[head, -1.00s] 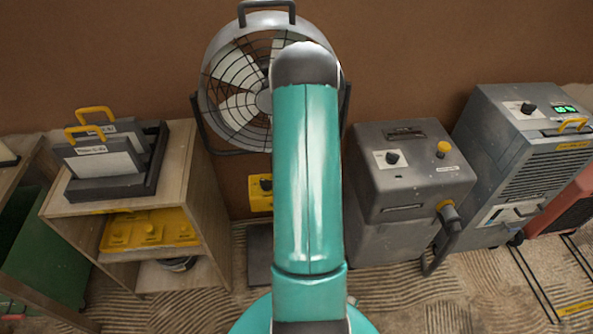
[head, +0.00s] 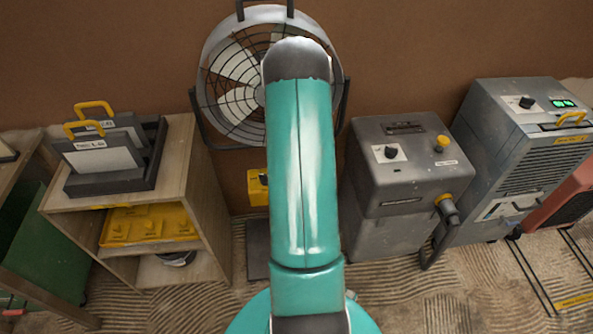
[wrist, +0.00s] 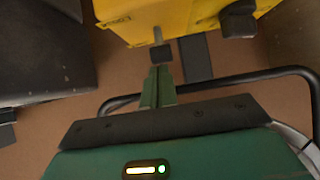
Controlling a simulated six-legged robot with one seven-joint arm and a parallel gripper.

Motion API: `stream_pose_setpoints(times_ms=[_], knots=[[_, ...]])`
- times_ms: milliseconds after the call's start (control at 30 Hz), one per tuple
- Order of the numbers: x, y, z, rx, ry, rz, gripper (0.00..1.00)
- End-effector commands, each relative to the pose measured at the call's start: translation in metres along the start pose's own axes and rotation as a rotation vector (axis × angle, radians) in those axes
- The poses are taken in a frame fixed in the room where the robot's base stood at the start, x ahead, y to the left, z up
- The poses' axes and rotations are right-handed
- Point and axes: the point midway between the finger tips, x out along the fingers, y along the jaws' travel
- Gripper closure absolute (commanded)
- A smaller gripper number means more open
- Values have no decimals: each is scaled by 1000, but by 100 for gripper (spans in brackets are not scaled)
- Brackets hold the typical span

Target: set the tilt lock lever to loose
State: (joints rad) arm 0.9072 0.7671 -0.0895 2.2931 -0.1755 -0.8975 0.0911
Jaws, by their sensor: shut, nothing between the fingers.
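A yellow box (head: 257,189) with a dark knob (head: 264,179) stands below the fan, partly hidden by my arm in the head view. In the wrist view the yellow box (wrist: 180,18) fills the top, with small labels too blurred to read surely and the dark knob (wrist: 238,20) at its right. A short grey stem (wrist: 157,36) stands out from the box's near edge; it looks like the lever, but I cannot be sure. My gripper (wrist: 160,70) is shut and empty, its tip close to the stem. I cannot tell whether they touch. The head view hides my gripper.
The caged fan (head: 240,85) stands against the brown wall. A wooden shelf (head: 195,190) with cases is on the left, a grey machine (head: 400,200) on the right. A dark curved bar (wrist: 230,78) crosses behind my gripper in the wrist view.

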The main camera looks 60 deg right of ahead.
Motion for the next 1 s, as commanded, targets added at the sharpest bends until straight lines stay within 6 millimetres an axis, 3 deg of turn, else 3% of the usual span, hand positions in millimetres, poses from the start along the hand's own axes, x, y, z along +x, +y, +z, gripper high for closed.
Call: stream_pose_setpoints(times_ms=[33,433,1000], knots=[[-3,1,23,3,-58,4,100],[-17,1,27,3,-58,4,100],[-14,-1,21,2,-43,1,100]])
